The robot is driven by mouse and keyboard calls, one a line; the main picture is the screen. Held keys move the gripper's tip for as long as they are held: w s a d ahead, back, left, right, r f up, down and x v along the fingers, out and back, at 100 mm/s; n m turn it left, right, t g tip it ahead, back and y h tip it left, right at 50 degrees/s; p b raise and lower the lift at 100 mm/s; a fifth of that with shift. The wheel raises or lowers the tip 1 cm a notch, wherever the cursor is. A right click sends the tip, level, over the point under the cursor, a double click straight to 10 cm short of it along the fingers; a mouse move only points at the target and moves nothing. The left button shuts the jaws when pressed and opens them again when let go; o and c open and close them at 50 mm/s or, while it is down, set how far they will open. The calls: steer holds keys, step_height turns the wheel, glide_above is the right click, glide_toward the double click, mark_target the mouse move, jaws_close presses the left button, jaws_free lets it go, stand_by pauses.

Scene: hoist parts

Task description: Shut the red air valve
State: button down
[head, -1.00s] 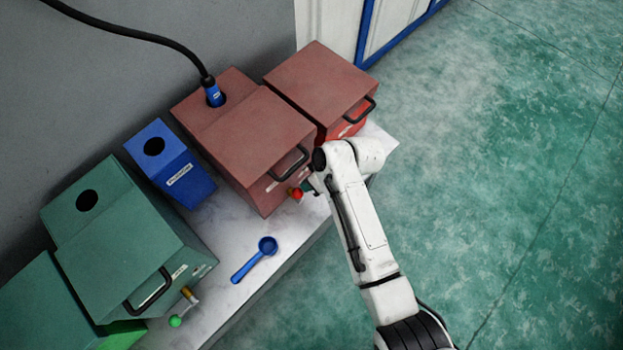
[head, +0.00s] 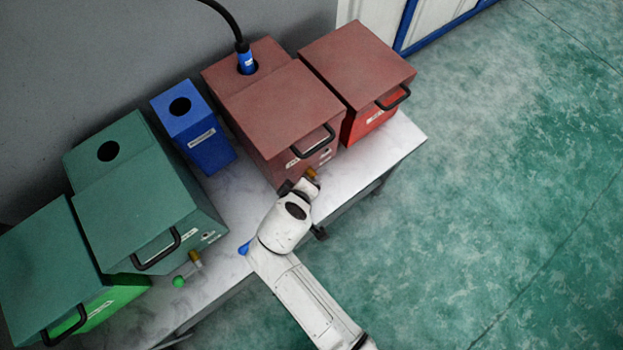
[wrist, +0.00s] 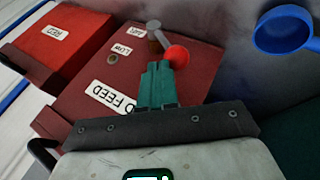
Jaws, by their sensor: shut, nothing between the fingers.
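The red air valve is on the front of the dark red box (wrist: 92,68), with a brass body (head: 311,172) showing in the head view. In the wrist view its brass body (wrist: 156,46), grey lever and red ball knob (wrist: 177,56) are visible. My gripper (wrist: 159,66) is shut and empty, its teal fingertips right beside the red knob; I cannot tell whether they touch. In the head view my gripper (head: 301,186) is at the dark red box's front, and my wrist hides the red knob.
A bright red box (head: 370,120) stands to the right, a blue box (head: 195,130) to the left. Green boxes (head: 135,215) and a green-knobbed valve (head: 179,281) are farther left. A blue scoop (wrist: 283,30) lies on the pale bench (head: 390,150). Open green floor is to the right.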

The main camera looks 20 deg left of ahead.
steer(key=f+t+h+b, duration=0.1)
steer(key=b, duration=0.1)
steer(key=s+a+f+n+t+h+b, duration=0.1)
steer(key=t+b, duration=0.1)
steer(key=b, duration=0.1)
steer(key=s+a+f+t+b, duration=0.1)
steer(key=f+b, duration=0.1)
steer(key=b, duration=0.1)
steer(key=shift+s+f+h, duration=0.1)
steer(key=shift+s+h, duration=0.15)
steer(key=shift+h, duration=0.15)
steer(key=shift+s+a+f+b, duration=0.15)
steer(key=shift+f+b, duration=0.15)
steer(key=shift+b, duration=0.35)
steer(key=shift+s+f, duration=0.1)
